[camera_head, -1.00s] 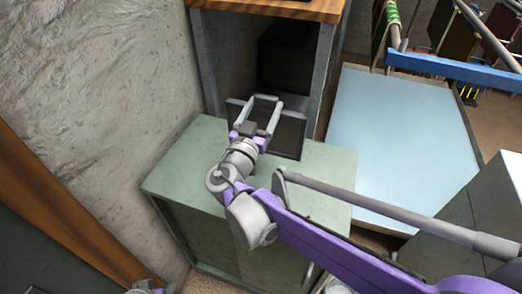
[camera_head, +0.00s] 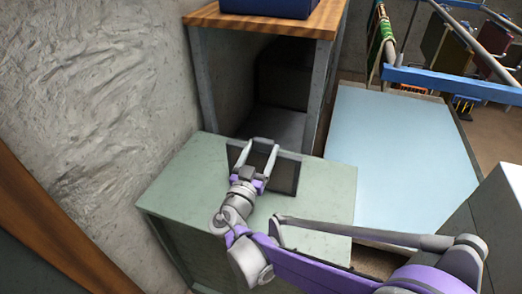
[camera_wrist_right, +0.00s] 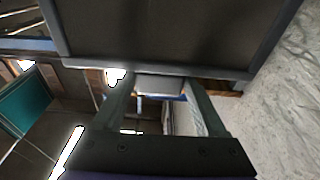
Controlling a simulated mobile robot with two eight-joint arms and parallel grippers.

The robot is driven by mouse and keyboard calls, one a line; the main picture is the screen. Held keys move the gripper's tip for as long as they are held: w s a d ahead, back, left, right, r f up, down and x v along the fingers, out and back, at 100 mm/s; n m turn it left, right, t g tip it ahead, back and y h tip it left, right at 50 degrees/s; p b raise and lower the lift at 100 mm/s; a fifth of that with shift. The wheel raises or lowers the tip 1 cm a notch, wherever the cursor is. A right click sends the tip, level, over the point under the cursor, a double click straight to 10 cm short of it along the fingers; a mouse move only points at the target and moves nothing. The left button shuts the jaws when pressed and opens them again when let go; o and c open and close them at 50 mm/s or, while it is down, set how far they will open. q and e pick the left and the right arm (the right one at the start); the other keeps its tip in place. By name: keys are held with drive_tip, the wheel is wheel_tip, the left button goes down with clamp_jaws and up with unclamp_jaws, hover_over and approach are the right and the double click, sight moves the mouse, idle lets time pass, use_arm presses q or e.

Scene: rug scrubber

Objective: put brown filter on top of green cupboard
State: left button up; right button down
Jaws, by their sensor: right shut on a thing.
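The brown filter (camera_head: 286,175) is a dark panel with a grey frame, over the rear part of the green cupboard's top in the head view. My right gripper (camera_head: 263,148) is shut on the filter, its fingers at the frame and partly covering the panel. In the right wrist view the filter (camera_wrist_right: 165,30) fills the upper middle, with the gripper (camera_wrist_right: 160,85) at its lower edge. The green cupboard (camera_head: 320,200) has a flat pale green top, bare around the filter. Whether the filter touches that top is unclear. My left gripper is out of view.
A wooden-topped table (camera_head: 270,22) with grey legs stands behind the cupboard, a blue object (camera_head: 270,6) on it. A rough wall (camera_head: 90,90) is close on the left. A pale blue flat surface (camera_head: 395,150) lies to the right, with a blue rail (camera_head: 450,83) behind it.

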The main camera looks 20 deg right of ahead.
unclamp_jaws()
drive_tip(key=shift+s+a+r, duration=0.1)
drive_tip(key=shift+s+a, duration=0.05)
drive_tip(key=v, duration=1.1)
drive_tip(key=shift+s+a, duration=0.15)
drive_tip(key=shift+s, duration=0.15)
